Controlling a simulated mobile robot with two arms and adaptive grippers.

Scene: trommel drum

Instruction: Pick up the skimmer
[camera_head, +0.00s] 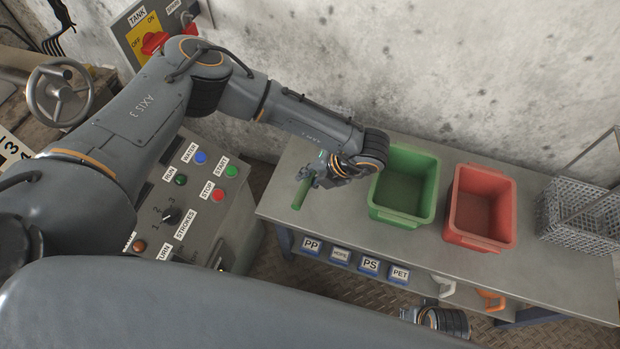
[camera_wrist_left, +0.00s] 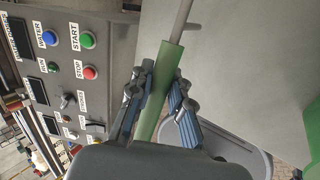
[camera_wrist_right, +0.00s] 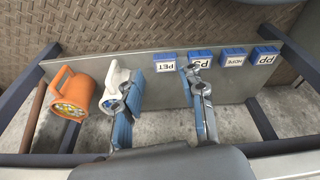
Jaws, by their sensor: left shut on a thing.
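The skimmer shows as a green handle (camera_head: 300,194) at the left end of the workbench, with its upper part hidden by my gripper. In the left wrist view the green handle (camera_wrist_left: 169,66) runs between the fingers, and a thin grey rod (camera_wrist_left: 181,18) extends from it. The skimmer's head is not clearly visible. My left gripper (camera_head: 318,180) is shut on the handle; its fingers (camera_wrist_left: 161,80) lie on both sides of it. My right gripper (camera_wrist_right: 160,95) is open and empty, low at the bench front, before the lower shelf.
A green bin (camera_head: 428,190) and a red bin (camera_head: 480,243) stand on the workbench (camera_head: 345,232), with a wire basket (camera_head: 580,217) at right. A control panel (camera_head: 200,212) stands left of the bench.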

